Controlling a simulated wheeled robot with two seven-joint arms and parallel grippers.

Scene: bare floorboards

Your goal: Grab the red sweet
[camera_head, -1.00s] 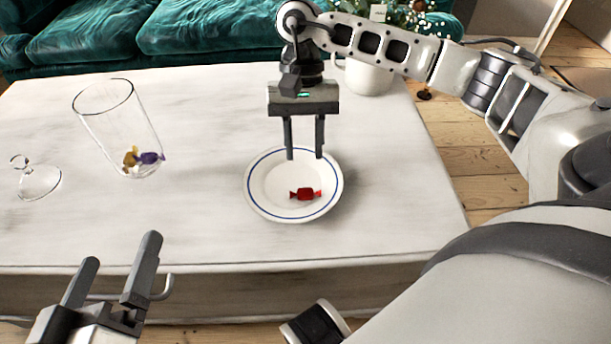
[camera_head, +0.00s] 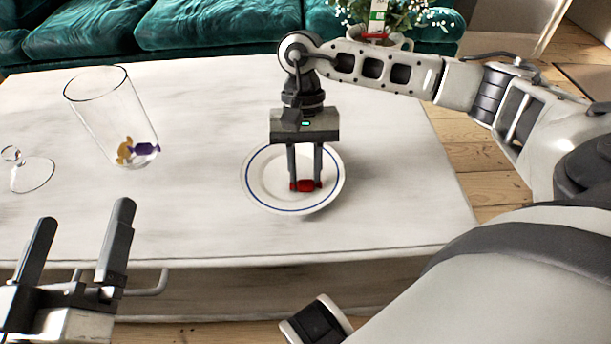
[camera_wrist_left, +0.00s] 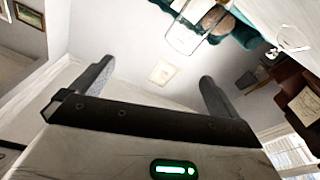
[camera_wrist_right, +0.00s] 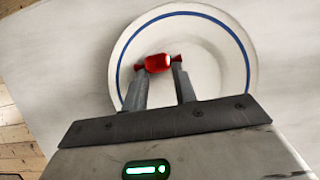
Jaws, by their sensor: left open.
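The red sweet (camera_head: 305,186) is over the white plate with a blue ring (camera_head: 269,201). My right gripper (camera_head: 305,182) points down at the plate, its fingers close against the wrapped body of the sweet on both sides. The right wrist view shows the sweet (camera_wrist_right: 158,63) between the fingertips (camera_wrist_right: 159,70), its twisted ends partly behind them. I cannot tell if it touches the plate or is slightly above it. My left gripper (camera_head: 78,245) is open and empty near the table's front edge; its spread fingers also show in the left wrist view (camera_wrist_left: 155,75).
A tilted-looking clear glass jar (camera_head: 105,110) at left holds a yellow sweet (camera_head: 124,151) and a purple sweet (camera_head: 146,148). A glass lid (camera_head: 33,176) lies left of it. A plant (camera_head: 400,15) stands at the back. The table between jar and plate is clear.

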